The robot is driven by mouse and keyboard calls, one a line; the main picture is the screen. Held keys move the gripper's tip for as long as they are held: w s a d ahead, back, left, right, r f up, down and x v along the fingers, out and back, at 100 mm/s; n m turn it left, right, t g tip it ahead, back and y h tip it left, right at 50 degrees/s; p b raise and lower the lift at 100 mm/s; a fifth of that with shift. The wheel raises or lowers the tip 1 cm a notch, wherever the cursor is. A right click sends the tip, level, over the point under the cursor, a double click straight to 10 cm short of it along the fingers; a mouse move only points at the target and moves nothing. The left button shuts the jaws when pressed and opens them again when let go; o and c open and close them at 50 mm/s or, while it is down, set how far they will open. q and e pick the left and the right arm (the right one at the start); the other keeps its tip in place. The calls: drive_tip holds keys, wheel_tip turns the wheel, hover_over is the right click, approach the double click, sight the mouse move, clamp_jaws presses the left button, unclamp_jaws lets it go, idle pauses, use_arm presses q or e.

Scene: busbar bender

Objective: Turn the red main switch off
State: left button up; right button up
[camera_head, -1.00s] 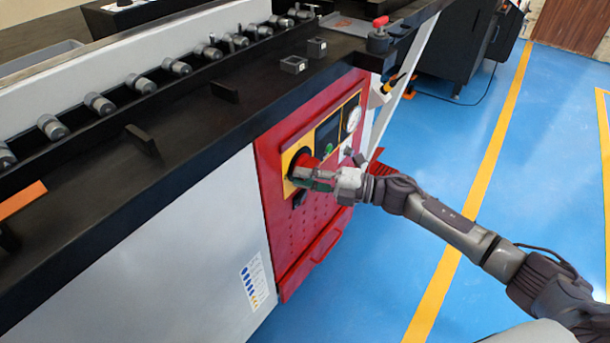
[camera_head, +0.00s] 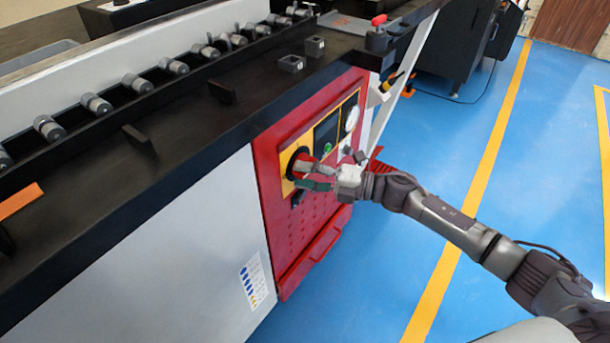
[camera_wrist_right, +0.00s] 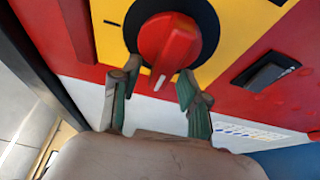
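The red main switch (camera_wrist_right: 168,45) is a round knob with a raised grip bar, set in a black ring on a yellow plate. In the right wrist view its white mark points down and slightly left. In the head view the switch (camera_head: 299,163) is partly hidden by my gripper. My right gripper (camera_wrist_right: 160,72) is open, one finger on each side of the bar's lower end. A gap shows beside the bar; contact cannot be told. In the head view my right gripper (camera_head: 303,175) is at the switch. My left gripper is not in view.
The red panel (camera_head: 320,215) also carries a green button (camera_head: 328,148), a dark display and a white gauge (camera_head: 352,118). A black slot-like part (camera_wrist_right: 265,70) sits right of the switch in the wrist view. The black worktop (camera_head: 180,130) overhangs above.

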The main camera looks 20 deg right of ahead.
drive_tip(key=shift+s+d, duration=0.1)
drive_tip(key=shift+d, duration=0.05)
drive_tip(key=v, duration=1.1)
drive_tip(key=shift+s+d, duration=0.15)
drive_tip(key=shift+d, duration=0.15)
